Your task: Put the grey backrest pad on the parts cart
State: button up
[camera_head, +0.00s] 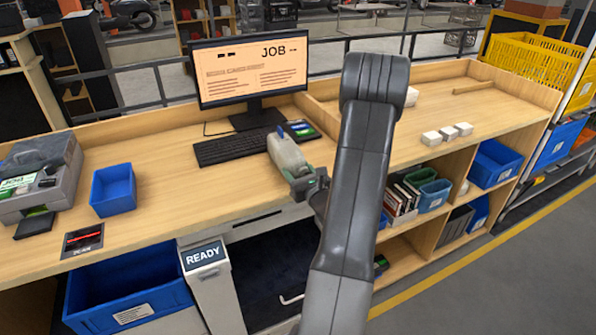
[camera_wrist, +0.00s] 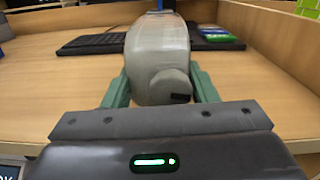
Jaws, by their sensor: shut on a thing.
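My gripper (camera_head: 309,187) is shut on a pale grey, rounded, bottle-like thing (camera_head: 286,153) at the front edge of the wooden desk. In the wrist view, the green fingers of my gripper (camera_wrist: 160,88) stand on both sides of the grey thing (camera_wrist: 158,50). Its near end is rounded with a dark patch, and a blue part shows at its far end. It does not clearly look like a backrest pad. I cannot tell whether it touches the desk. No thing is plainly a parts cart.
A keyboard (camera_head: 234,147) and monitor (camera_head: 250,72) stand behind the grey thing. A blue bin (camera_head: 113,190) and a grey machine (camera_head: 40,180) are at left. Small white blocks (camera_head: 447,133) lie at right. A rack with yellow crates (camera_head: 535,65) stands far right. Desk between bin and keyboard is clear.

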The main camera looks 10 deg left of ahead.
jog(key=o, duration=1)
jog(key=shift+c, duration=0.2)
